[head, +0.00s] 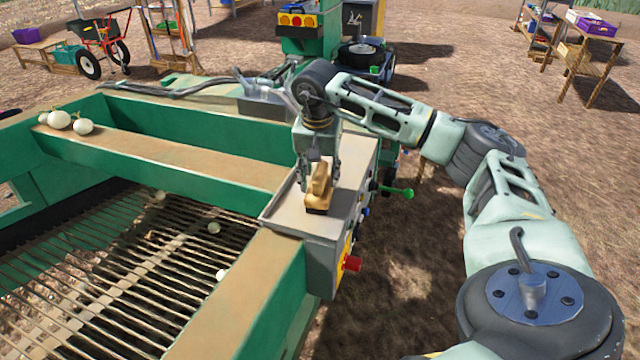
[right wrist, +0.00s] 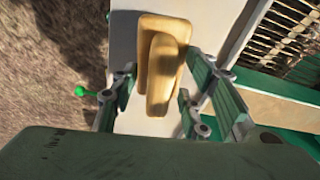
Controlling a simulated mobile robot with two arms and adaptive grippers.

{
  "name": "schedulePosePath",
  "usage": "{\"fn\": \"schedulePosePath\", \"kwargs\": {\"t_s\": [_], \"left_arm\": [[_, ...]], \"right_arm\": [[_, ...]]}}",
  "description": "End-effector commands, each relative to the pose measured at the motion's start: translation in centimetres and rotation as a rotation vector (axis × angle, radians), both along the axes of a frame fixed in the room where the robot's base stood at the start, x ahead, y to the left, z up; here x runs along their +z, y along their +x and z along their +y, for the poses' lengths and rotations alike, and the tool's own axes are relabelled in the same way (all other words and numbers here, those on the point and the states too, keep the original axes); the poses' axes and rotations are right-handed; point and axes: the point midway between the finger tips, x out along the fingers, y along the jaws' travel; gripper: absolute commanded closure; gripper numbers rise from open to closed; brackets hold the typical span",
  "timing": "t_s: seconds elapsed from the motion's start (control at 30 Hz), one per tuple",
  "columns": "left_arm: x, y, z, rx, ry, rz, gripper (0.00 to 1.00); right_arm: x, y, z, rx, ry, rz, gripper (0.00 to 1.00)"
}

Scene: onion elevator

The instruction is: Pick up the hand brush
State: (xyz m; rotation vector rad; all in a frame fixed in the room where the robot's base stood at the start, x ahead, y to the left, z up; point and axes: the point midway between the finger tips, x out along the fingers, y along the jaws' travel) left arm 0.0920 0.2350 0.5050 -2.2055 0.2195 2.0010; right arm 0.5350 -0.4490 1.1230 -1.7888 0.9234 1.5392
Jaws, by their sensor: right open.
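The hand brush (head: 318,190) has a tan wooden body with dark bristles underneath. It rests on the grey top of the control box (head: 284,212) at the corner of the green machine. My right gripper (head: 318,168) is directly over and around it, pointing down. In the right wrist view the brush (right wrist: 162,60) lies between the open fingers of the right gripper (right wrist: 160,105), with a gap on the left side and the right finger close to it. I cannot tell whether either finger touches it. My left gripper is not in view.
The control box has a red knob (head: 351,263) and a green-knobbed lever (head: 398,191) on its side. Green beams surround a bar grate (head: 110,270) with a few onions. More onions (head: 83,127) sit on a ledge at left. Open dirt ground lies to the right.

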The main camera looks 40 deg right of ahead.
Motion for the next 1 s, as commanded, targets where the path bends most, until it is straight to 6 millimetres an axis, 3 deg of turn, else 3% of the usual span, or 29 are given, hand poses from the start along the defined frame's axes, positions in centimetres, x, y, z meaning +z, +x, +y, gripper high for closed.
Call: {"fn": "schedulePosePath", "kwargs": {"t_s": [0.07, 0.53, 1.0], "left_arm": [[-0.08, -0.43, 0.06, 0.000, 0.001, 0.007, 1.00], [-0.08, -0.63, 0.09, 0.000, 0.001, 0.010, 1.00], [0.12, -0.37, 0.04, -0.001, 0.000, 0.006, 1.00]], "right_arm": [[-0.13, -0.01, -0.01, 0.000, 0.000, 0.000, 0.59], [-0.11, -0.02, 0.00, 0.000, -0.001, 0.001, 1.00], [0.40, 0.01, 0.00, 0.000, 0.000, -0.001, 1.00]]}}
